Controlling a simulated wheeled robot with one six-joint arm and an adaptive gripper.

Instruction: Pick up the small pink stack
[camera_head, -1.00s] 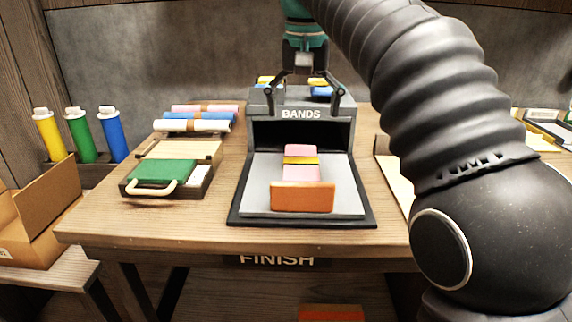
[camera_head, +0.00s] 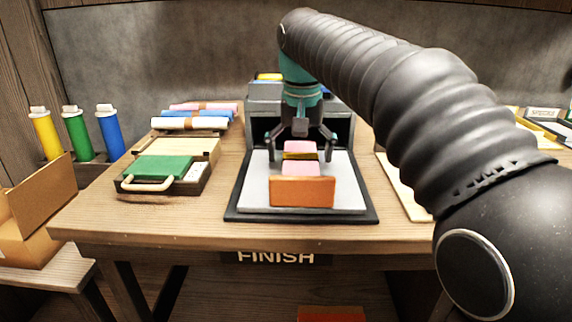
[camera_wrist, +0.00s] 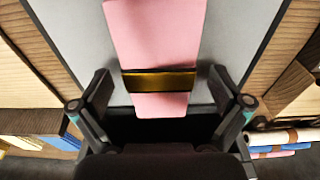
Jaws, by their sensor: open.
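The small pink stack (camera_head: 300,168) lies on the grey plate of the BANDS machine, with a yellow-gold band around its middle. An orange block (camera_head: 302,192) stands at its near end. My gripper (camera_head: 301,152) is open above the far part of the stack, one finger on each side. I see a gap between each finger and the stack.
The dark-rimmed grey plate (camera_head: 252,190) lies in front of the grey machine housing (camera_head: 264,98). A case with a green pad (camera_head: 160,168) and rolled sheets (camera_head: 190,123) are on the left. Coloured bottles (camera_head: 110,132) and a cardboard box (camera_head: 45,200) stand further left.

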